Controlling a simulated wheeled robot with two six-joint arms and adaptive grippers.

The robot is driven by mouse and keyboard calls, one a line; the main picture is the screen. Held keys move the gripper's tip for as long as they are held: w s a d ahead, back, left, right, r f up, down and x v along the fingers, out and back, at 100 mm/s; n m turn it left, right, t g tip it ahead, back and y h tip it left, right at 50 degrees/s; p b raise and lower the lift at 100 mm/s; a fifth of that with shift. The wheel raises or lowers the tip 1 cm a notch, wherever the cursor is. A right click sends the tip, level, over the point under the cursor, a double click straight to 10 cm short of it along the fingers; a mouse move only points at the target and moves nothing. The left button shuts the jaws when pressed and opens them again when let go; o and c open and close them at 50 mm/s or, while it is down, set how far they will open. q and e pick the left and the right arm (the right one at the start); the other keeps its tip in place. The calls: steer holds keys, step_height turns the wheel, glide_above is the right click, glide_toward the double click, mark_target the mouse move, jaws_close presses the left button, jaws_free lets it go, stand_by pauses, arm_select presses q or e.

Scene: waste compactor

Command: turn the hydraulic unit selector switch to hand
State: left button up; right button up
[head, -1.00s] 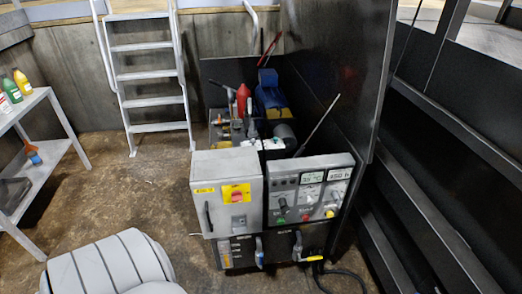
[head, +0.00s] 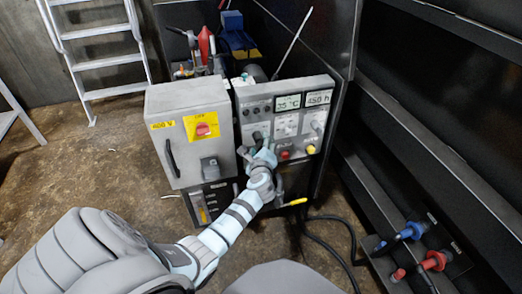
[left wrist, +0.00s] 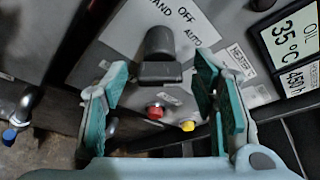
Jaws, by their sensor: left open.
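The selector switch (left wrist: 160,52) is a dark knob in the left wrist view, on a pale plate marked HAND, OFF and AUTO. I cannot tell for sure which mark it points to. My left gripper (left wrist: 160,98) is open, its teal-padded fingers on either side of the knob in the picture, with no clear contact. In the head view, my left gripper (head: 262,154) is at the lower left of the control panel (head: 250,99) and partly hides the switch area. My right gripper is not in view.
A red button (left wrist: 155,110) and a yellow button (left wrist: 188,125) show between the fingers. A grey cabinet (head: 160,110) with a red-yellow main switch (head: 202,129) stands left of the panel. Black cables (head: 335,222) run on the floor at right; blue and red couplings sit farther right.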

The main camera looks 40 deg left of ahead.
arm_select(q)
steer(key=shift+w+a+f, duration=0.25)
steer(key=shift+w+a, duration=0.05)
steer(key=shift+w, duration=0.05)
steer(key=shift+w+a+r, duration=0.1)
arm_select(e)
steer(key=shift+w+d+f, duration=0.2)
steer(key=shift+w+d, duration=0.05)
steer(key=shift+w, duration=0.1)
arm_select(q)
steer(key=c, duration=1.2)
steer(key=shift+o, duration=0.2)
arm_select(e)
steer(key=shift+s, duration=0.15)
